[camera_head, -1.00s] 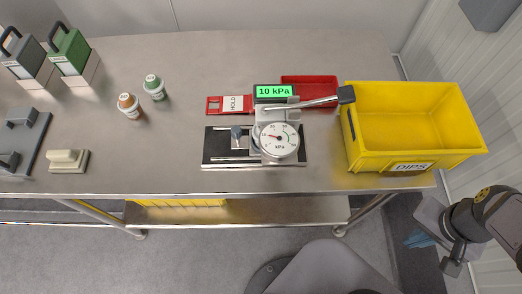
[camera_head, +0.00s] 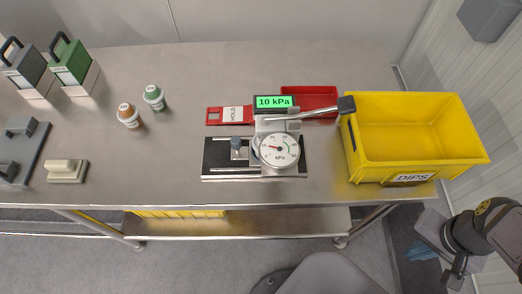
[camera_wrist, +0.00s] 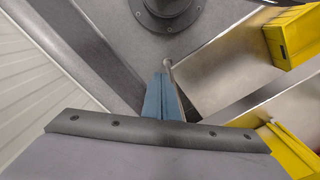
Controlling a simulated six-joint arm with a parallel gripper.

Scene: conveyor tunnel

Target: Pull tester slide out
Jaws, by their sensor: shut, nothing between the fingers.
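The tester stands mid-table in the head view, with a black base (camera_head: 218,160), a round kPa gauge (camera_head: 279,150), a green display (camera_head: 274,102) reading 10 kPa and a lever (camera_head: 318,111) with a dark knob pointing right. A slide piece with a grey-blue knob (camera_head: 236,143) sits on its rails, left of the gauge. My gripper (camera_head: 421,250) is low at the right, beyond the table's front edge and well away from the tester. In the wrist view its blue fingers (camera_wrist: 163,98) are together and empty. The tester does not show in the wrist view.
A yellow DIPS bin (camera_head: 412,165) stands right of the tester, on my gripper's side. A red HOLD tray (camera_head: 215,116) lies behind the tester. Two small pots (camera_head: 129,116) (camera_head: 154,98) stand to its left. The table's front strip is clear. A chair (camera_head: 330,275) is below.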

